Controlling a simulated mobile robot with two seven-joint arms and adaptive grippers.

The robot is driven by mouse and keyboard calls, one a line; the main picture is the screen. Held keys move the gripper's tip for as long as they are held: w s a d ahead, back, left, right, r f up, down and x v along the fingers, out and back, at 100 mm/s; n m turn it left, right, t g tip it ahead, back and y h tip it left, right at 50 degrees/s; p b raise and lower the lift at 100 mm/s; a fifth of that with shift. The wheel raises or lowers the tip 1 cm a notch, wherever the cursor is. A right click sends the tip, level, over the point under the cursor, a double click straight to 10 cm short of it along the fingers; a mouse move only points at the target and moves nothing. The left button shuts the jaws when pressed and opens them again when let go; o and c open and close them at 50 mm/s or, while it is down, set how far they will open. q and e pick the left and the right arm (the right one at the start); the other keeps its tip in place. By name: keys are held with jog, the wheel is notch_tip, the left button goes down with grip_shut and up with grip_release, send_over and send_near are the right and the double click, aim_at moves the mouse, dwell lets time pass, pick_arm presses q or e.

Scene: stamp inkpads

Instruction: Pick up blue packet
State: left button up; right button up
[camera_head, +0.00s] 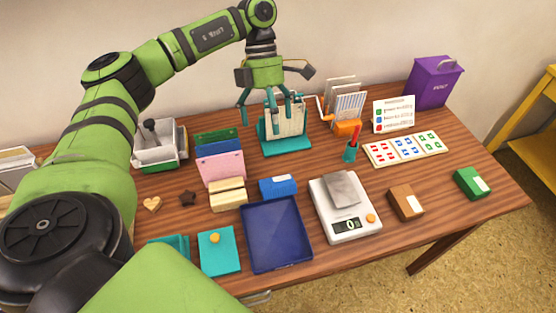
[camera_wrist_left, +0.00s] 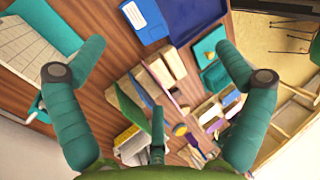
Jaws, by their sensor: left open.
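The blue packet (camera_head: 278,186), a small block with a white label, lies on the wooden table just behind the dark blue tray (camera_head: 250,244). In the left wrist view the packet (camera_wrist_left: 154,32) is at the top, near the edge of the dark blue tray. My left gripper (camera_head: 270,116) is open and empty, with its teal fingers spread and pointing down. It is above and behind the packet, in front of the teal card stand (camera_head: 284,147) in the picture. My right gripper is not in view.
Wooden blocks (camera_head: 228,196) stand close to the packet's left. A white scale (camera_head: 351,222) is to its right. Brown (camera_head: 406,203) and green (camera_head: 472,183) packets lie further right. Pink and blue cards (camera_head: 222,168) stand behind the blocks. The table's front right is clear.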

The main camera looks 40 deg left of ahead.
pick_arm(q)
jog(key=b, duration=0.5)
send_near(276, 179)
jog(key=b+x, duration=0.1)
jog(key=b, duration=0.1)
jog(key=b+x, duration=0.1)
jog(key=shift+a+f+b, duration=0.2)
jog(key=shift+f+b, duration=0.1)
jog(key=shift+b, duration=0.1)
jog(key=shift+s+f, duration=0.1)
jog(key=shift+s+d+f, duration=0.3)
jog(key=shift+f, duration=0.05)
jog(key=x, duration=0.6)
jog(key=shift+d+p, duration=0.2)
jog(key=shift+p, duration=0.1)
jog(key=shift+w, duration=0.1)
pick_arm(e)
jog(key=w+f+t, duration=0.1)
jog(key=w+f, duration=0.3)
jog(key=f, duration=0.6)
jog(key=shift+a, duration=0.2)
pick_arm(q)
jog(key=shift+c, duration=0.4)
jog(key=c, duration=1.1)
